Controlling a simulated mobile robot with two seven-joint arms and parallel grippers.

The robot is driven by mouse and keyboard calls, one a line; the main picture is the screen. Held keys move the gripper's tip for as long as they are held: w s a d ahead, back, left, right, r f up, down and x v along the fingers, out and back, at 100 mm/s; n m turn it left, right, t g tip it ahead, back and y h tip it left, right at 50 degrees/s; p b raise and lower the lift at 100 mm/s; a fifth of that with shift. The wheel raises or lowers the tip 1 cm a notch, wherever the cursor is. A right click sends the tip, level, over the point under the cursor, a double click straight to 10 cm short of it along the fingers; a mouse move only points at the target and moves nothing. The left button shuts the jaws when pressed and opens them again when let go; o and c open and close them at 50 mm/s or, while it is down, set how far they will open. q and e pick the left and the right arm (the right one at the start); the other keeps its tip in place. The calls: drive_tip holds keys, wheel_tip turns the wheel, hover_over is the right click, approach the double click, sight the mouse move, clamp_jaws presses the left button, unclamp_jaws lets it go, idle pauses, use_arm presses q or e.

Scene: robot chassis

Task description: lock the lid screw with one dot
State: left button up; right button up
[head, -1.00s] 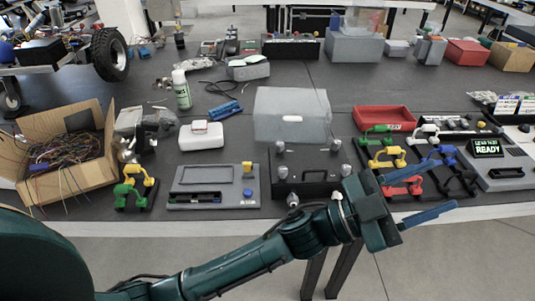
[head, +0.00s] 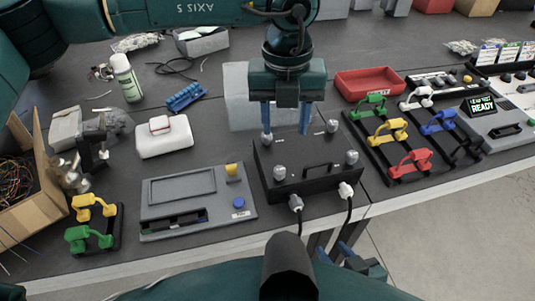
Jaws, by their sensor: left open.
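Dot marks are too small to read. My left gripper (head: 286,134) points down over the box's back left part, blue fingers apart, with nothing visibly held. Whether a finger touches the screw, I cannot tell. My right gripper (head: 345,258) is low in front of the table, partly hidden.
A grey panelled box (head: 238,100) stands behind the black box. A grey device (head: 180,190) is to its left. A rack with coloured handles (head: 400,135) and a red tray (head: 368,82) are to its right. Two cables (head: 298,220) hang from its front.

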sight(280, 169)
use_arm(q)
drive_tip(key=f, duration=0.4)
drive_tip(key=f+p, duration=0.1)
drive_tip(key=f, duration=0.7)
drive_tip(key=shift+w+a+f, duration=0.2)
drive_tip(key=shift+a+f, duration=0.05)
drive_tip(key=shift+f, duration=0.15)
drive_tip(key=shift+c, duration=0.3)
drive_tip(key=c, duration=0.9)
